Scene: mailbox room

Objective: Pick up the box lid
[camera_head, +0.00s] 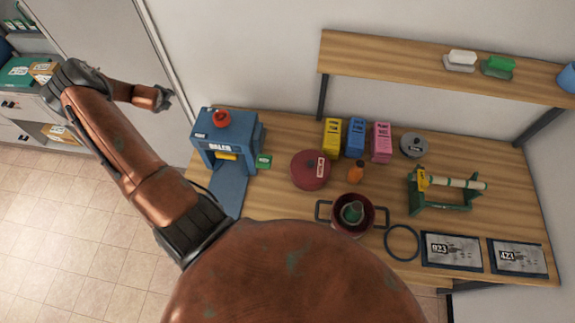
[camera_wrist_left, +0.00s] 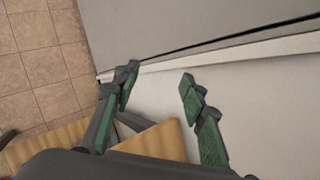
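No separate box lid can be made out for certain. Small cardboard boxes sit at the far left of the head view, one on the upper surface (camera_head: 43,69) and one lower down (camera_head: 62,133). A round dark red lid-like disc (camera_head: 308,172) lies on the wooden table, left of a dark red pot. My left gripper (camera_head: 166,98) is in front of the grey door, away from the table. In the left wrist view my left gripper (camera_wrist_left: 157,80) is open, with nothing between its green fingers. Tan flat pieces (camera_wrist_left: 155,140) show below it, partly hidden. My right gripper is out of view.
The wooden table (camera_head: 285,130) carries a blue machine (camera_head: 225,142), the pot (camera_head: 352,228), coloured cartons (camera_head: 356,138), a green roller stand (camera_head: 440,203) and two dark panels (camera_head: 452,251). A shelf (camera_head: 400,60) hangs above its back. Tiled floor (camera_head: 60,225) is clear at left.

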